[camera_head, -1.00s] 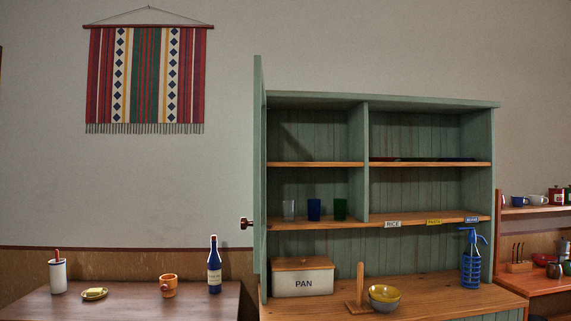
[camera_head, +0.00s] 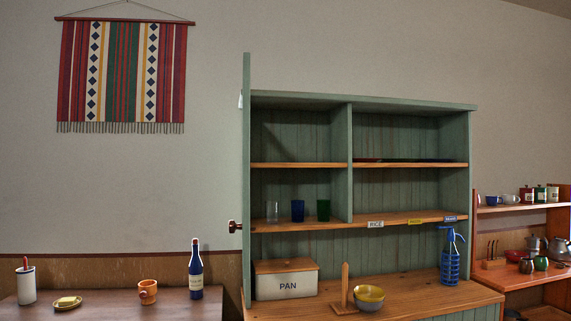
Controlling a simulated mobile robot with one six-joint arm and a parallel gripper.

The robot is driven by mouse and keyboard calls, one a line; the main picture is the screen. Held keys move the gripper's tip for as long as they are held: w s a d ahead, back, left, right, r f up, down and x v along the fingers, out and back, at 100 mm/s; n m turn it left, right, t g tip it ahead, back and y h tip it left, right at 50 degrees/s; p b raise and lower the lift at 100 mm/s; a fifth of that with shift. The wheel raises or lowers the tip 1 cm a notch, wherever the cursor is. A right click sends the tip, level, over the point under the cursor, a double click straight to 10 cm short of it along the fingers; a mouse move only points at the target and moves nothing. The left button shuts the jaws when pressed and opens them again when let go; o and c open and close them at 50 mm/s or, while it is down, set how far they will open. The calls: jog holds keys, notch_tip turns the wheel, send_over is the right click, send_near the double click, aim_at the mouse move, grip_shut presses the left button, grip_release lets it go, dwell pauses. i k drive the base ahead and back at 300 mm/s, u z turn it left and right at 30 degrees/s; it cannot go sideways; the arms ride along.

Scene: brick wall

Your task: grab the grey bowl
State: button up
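A bowl (camera_head: 369,298) stands on the wooden counter of the green cabinet, right of a wooden upright holder. Its outside looks grey and its inside yellow; I cannot tell whether it is one bowl or two nested ones. My gripper is not in view.
The wooden holder (camera_head: 345,290) stands close beside the bowl. A white PAN box (camera_head: 286,281) is to its left and a blue siphon bottle (camera_head: 450,258) to its right. The cabinet door (camera_head: 246,180) stands open. A dark table (camera_head: 115,308) is at left, a shelf (camera_head: 520,266) at right.

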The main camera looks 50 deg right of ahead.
aim_at(366, 308)
jog(key=u, duration=0.3)
jog(key=k, duration=0.15)
jog(key=z, duration=1.2)
jog(key=i, duration=1)
jog(key=z, duration=0.35)
